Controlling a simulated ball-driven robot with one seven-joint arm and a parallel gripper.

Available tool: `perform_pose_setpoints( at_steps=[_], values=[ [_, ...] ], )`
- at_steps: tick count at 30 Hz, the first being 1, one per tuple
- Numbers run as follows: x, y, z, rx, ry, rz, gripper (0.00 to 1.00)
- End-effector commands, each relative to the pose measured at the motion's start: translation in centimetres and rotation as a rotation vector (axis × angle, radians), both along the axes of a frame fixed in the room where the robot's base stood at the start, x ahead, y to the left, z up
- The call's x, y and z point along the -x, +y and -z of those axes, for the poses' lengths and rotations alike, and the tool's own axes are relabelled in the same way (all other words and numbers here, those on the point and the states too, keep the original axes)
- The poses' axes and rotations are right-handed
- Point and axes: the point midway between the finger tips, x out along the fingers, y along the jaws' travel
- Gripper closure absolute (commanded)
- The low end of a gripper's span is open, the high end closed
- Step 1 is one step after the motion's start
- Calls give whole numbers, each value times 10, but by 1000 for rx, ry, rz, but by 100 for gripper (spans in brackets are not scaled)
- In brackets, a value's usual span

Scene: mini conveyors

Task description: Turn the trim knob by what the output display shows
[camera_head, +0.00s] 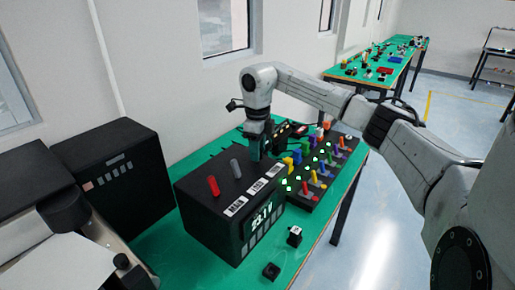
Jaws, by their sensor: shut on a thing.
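A black box (200,222) stands on the green table. Its front face has a lit output display (261,218) that reads about 23.1, with the last character unclear. A red knob (213,186) and a grey knob (236,169) stand upright in a row on its top, with white labels beside them. My gripper (256,155) points down at the far end of this row and is shut on a knob there. The fingers mostly hide that knob, and I cannot read which label is its own.
A panel of coloured levers and green lights (318,172) stands just behind and right of the box. Two small black blocks (294,236) (271,271) lie near the table's front edge. A larger black box (115,180) is at left.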

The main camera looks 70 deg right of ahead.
Motion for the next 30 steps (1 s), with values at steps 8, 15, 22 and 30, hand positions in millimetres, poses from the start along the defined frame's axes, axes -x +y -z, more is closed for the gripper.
perform_pose_setpoints(
  at_steps=[8,15,22,30],
  values=[
    [0,0,0,-1,0,14,91],
    [0,0,0,1,1,112,91],
    [0,0,0,1,0,298,91],
    [0,1,0,1,0,556,91]
  ],
)
